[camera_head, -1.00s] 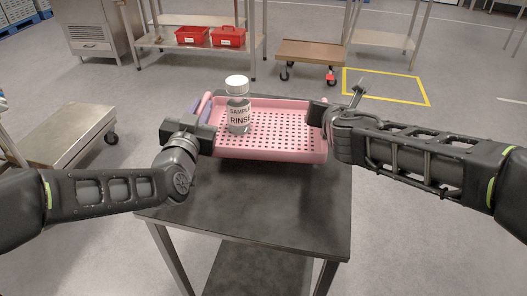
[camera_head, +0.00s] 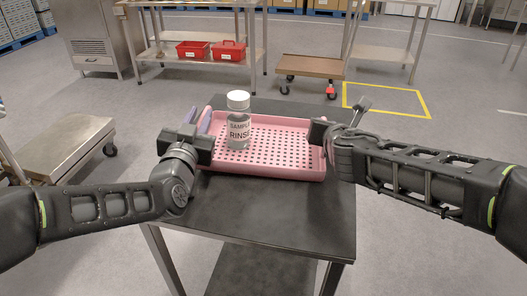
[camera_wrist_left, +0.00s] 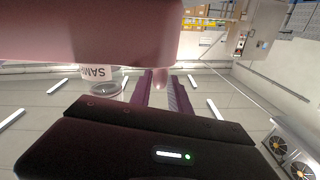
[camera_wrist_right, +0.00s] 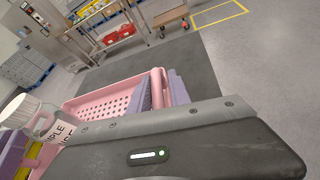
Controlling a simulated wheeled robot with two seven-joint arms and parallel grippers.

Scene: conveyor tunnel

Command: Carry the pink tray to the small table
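The pink tray (camera_head: 285,172) has a perforated floor and is level between my two grippers, over a dark-topped table (camera_head: 270,215). I cannot tell whether it touches the tabletop. A clear bottle with a white cap, labelled SAMPLE RINSE (camera_head: 238,120), stands upright in its left part. My left gripper (camera_head: 205,125) is on the tray's left end; in the left wrist view its purple pads (camera_wrist_left: 160,90) have a pink edge between them. My right gripper (camera_head: 320,130) is on the right end; in the right wrist view its pads (camera_wrist_right: 160,90) also have the pink edge between them.
A low cart (camera_head: 62,148) stands at the left. Behind are a steel shelf table with red bins (camera_head: 228,50), a brown-topped trolley (camera_head: 310,66) and a yellow floor outline (camera_head: 388,100). The floor between is clear.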

